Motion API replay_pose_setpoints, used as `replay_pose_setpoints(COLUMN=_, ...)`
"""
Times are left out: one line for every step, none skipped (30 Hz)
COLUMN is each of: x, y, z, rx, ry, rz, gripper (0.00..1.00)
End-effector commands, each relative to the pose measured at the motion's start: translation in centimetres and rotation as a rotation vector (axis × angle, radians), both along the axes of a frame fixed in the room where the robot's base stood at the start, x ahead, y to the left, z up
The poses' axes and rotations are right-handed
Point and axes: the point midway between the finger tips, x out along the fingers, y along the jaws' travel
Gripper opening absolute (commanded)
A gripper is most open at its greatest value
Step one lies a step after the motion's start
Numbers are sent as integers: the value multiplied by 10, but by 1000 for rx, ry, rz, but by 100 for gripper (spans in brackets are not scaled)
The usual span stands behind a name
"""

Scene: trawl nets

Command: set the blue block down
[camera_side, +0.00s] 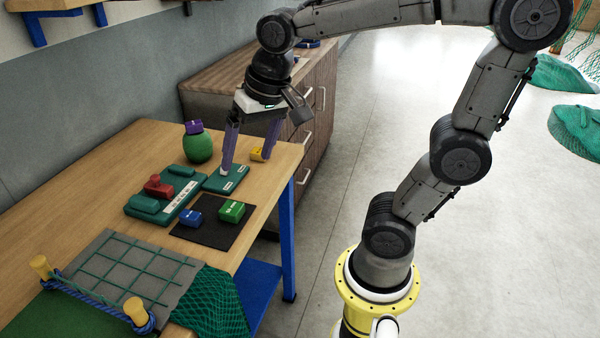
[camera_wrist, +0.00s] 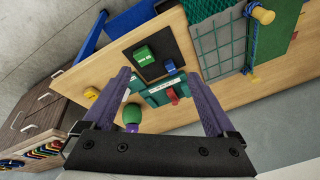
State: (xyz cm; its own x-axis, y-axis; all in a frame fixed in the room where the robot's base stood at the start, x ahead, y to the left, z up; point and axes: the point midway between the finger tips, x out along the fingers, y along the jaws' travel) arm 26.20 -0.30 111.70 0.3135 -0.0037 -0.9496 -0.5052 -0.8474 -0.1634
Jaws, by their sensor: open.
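The blue block (camera_side: 190,217) rests on a black mat (camera_side: 206,237) on the wooden table, left of a green block (camera_side: 232,211). In the wrist view the blue block (camera_wrist: 171,67) shows between the fingers, beyond them, with nothing gripping it. My gripper (camera_side: 246,163) is open and empty, pointing down over the table's far right part, behind the mat. In the side view its left fingertip overlaps a small teal plate (camera_side: 226,181); I cannot tell whether they touch. Its right fingertip appears close to a yellow block (camera_side: 257,153).
A teal fixture (camera_side: 145,207) carries a red block (camera_side: 158,188). A green round object (camera_side: 198,148) with a purple block (camera_side: 194,127) on top stands behind. A grey net panel (camera_side: 115,250) with yellow posts lies at the front. A drawer cabinet (camera_side: 318,105) stands behind the table.

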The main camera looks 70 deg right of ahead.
Motion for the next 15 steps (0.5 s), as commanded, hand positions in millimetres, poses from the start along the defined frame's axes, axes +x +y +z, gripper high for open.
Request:
replay_pose_setpoints(x=-21, y=1, z=0, rx=-29, ry=-37, rz=86, gripper=91)
replay_pose_setpoints(x=-32, y=1, z=-1, rx=-49, ry=-54, rz=139, gripper=91)
replay_pose_setpoints(x=-45, y=2, z=-3, rx=-76, ry=-75, rz=207, gripper=91)
replay_pose_setpoints(x=-53, y=2, z=-6, rx=-95, ry=-91, rz=252, gripper=91)
replay_pose_setpoints(x=-61, y=2, z=-8, rx=-113, ry=-105, rz=296, gripper=91)
replay_pose_setpoints(x=-71, y=2, z=-12, rx=-137, ry=-120, rz=348, gripper=91)
replay_pose_setpoints(x=-77, y=3, z=-14, rx=-152, ry=-130, rz=381, gripper=91)
replay_pose_setpoints(x=-82, y=3, z=-16, rx=-167, ry=-139, rz=411, gripper=91)
replay_pose_setpoints(x=-88, y=3, z=-19, rx=-182, ry=-150, rz=446, gripper=91)
replay_pose_setpoints(x=-91, y=3, z=-21, rx=-193, ry=-157, rz=466, gripper=91)
replay_pose_setpoints(x=-93, y=3, z=-22, rx=-201, ry=-161, rz=483, gripper=91)
replay_pose_setpoints(x=-96, y=3, z=-24, rx=-210, ry=-166, rz=500, gripper=91)
replay_pose_setpoints(x=-97, y=3, z=-25, rx=-214, ry=-168, rz=508, gripper=91)
replay_pose_setpoints(x=-98, y=3, z=-25, rx=-216, ry=-168, rz=514, gripper=91)
replay_pose_setpoints(x=-98, y=3, z=-26, rx=-219, ry=-168, rz=518, gripper=91)
